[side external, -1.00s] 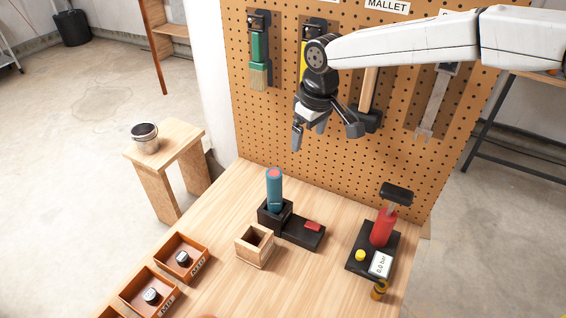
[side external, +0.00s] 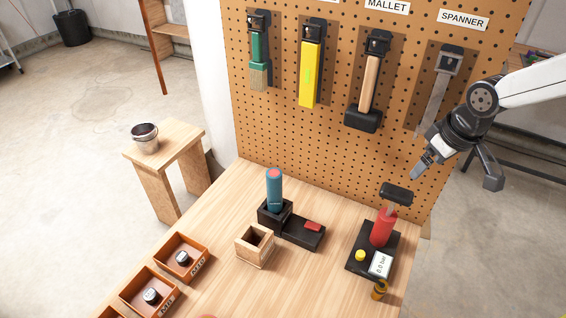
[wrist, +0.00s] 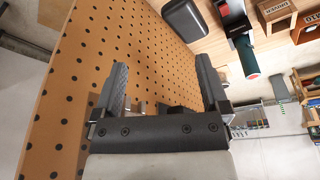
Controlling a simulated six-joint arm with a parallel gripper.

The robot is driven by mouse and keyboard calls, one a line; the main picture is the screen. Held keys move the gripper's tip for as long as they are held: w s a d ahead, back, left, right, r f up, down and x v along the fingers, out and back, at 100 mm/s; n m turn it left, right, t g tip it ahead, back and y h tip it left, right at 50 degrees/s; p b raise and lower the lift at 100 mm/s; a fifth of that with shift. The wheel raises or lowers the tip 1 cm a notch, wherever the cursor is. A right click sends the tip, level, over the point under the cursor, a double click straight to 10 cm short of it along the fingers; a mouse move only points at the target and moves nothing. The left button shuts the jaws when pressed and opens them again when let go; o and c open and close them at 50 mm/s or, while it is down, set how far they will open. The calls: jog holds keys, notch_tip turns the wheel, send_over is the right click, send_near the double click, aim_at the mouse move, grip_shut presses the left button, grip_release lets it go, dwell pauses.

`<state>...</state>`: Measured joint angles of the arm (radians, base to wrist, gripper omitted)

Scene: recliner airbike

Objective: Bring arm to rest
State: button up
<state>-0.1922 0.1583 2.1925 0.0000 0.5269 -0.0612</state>
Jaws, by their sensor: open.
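My gripper (side external: 455,172) is open and empty. In the side external view it hangs in the air at the right, beside the spanner and above and to the right of the red pump (side external: 382,228) with its black handle. In the wrist view my gripper's two fingers (wrist: 163,90) stand apart with nothing between them. The arm reaches in from the right edge.
The pegboard (side external: 310,135) holds a brush (side external: 259,55), a yellow tool (side external: 310,72), a mallet (side external: 369,85) and a spanner (side external: 436,98). The bench (side external: 215,225) carries a blue cylinder (side external: 274,188) in a black holder, a wooden box (side external: 255,246) and orange bins (side external: 182,258).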

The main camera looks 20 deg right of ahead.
jog(key=s+d+f+m, duration=0.3)
jog(key=s+d, duration=0.4)
jog(key=s, duration=0.3)
jog(key=shift+d+f+h, duration=0.2)
jog(key=shift+f+h, duration=0.1)
jog(key=shift+f, duration=0.35)
